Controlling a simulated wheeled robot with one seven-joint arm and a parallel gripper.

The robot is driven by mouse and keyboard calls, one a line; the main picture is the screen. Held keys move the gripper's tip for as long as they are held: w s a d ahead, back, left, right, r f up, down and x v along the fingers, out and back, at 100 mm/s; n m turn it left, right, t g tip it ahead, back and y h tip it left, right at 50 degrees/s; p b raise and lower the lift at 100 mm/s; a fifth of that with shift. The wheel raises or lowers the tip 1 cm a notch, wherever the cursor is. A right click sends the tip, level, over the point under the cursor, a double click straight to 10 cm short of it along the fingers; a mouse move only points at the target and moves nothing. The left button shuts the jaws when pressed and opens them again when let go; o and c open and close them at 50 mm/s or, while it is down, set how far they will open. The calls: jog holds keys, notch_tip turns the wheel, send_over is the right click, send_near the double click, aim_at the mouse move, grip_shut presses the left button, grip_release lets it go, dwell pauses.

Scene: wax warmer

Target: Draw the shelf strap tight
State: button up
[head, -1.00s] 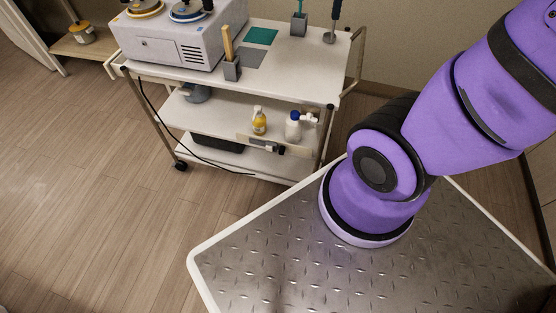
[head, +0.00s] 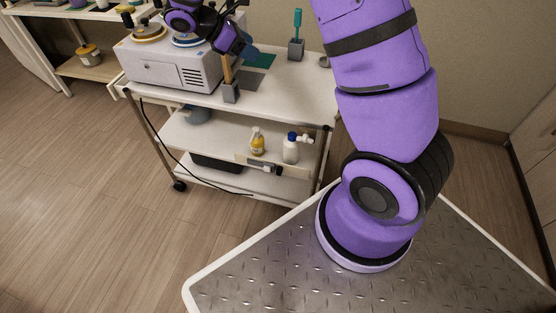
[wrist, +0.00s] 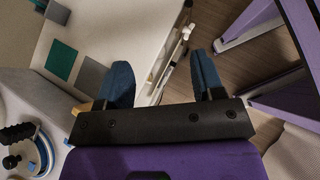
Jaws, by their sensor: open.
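The shelf strap (head: 246,161) is a pale band across the front of the cart's middle shelf, with a dark buckle (head: 265,168) toward its right part. I cannot tell how slack it is. A yellow bottle (head: 257,142) and a white bottle with a blue collar (head: 291,149) stand behind it. My gripper (head: 248,57) is above the cart's top, near the wax warmer, higher than the strap and apart from it. In the wrist view my gripper (wrist: 164,82) has its two blue fingers wide apart with nothing held; a pale strip along the cart's edge (wrist: 176,54) shows between them.
The wax warmer (head: 165,65) stands on the cart's top left. A grey holder with a wooden stick (head: 230,92) and a grey holder with a teal tool (head: 296,48) stand on the top. A black cable (head: 160,130) hangs at the cart's left. Floor left of the cart is clear.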

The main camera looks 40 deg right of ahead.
jog(key=w+f+n+t+h, duration=0.1)
jog(key=w+f+n+h, duration=0.15)
jog(key=f, duration=0.55)
jog(key=w+f+n+h, duration=0.2)
jog(key=w+f+n, duration=0.15)
jog(key=f, duration=0.45)
jog(key=n+t, duration=1.3)
jog(key=n, duration=1)
send_near(278, 174)
jog(key=x, duration=0.9)
jog(key=shift+w+d, duration=0.1)
jog(key=shift+d, duration=0.15)
jog(key=shift+c, duration=0.3)
